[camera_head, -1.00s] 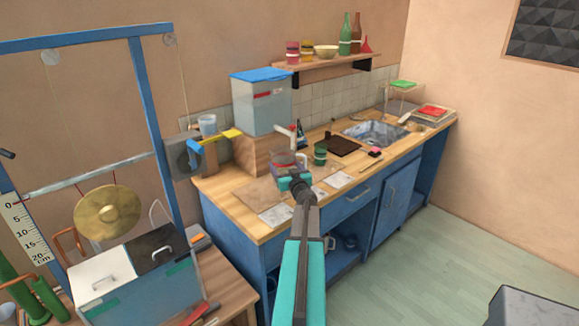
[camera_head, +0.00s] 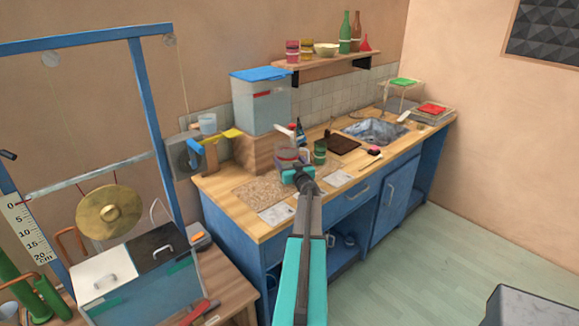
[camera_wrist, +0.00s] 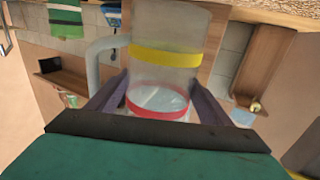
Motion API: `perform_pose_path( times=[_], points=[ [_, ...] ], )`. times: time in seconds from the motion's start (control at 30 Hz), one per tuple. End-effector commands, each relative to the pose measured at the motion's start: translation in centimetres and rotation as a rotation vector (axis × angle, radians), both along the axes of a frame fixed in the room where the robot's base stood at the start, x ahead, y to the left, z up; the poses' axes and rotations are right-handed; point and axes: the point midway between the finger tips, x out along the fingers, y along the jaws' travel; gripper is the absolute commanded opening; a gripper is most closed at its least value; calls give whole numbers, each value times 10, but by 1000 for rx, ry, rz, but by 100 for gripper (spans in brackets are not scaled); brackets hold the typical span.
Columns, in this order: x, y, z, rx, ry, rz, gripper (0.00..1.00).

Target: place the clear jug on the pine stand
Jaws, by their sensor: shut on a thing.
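The clear jug (camera_wrist: 172,85) has a yellow band, a red band and a side handle. In the wrist view it sits between the two fingers of my gripper (camera_wrist: 158,100), which are shut on it. A clear, water-like surface shows near the red band. In the head view the jug (camera_head: 287,155) is partly hidden behind my gripper (camera_head: 299,176), above the wooden counter. I cannot tell whether its base touches anything. A brown wooden block (camera_head: 252,153) stands left of the jug, under a blue-lidded tank; it may be the pine stand.
The tank (camera_head: 263,108) has a tap near the jug. A green cup (camera_head: 320,152) and a dark tray (camera_head: 342,145) stand to the right, before the sink (camera_head: 375,132). A speckled mat (camera_head: 262,191) and paper cards (camera_head: 277,213) lie near the counter's front edge.

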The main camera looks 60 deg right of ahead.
Motion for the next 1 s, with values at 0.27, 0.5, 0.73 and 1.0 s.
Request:
perform_pose_path(
  times=[0.27, 0.5, 0.73, 1.0],
  points=[
    [1, 0, -21, 2, -1, 1, 47],
    [0, 0, -34, -1, -1, 0, 47],
    [0, 0, -34, -1, -1, 1, 47],
    [0, 0, -37, 0, 0, 0, 90]
  ],
)
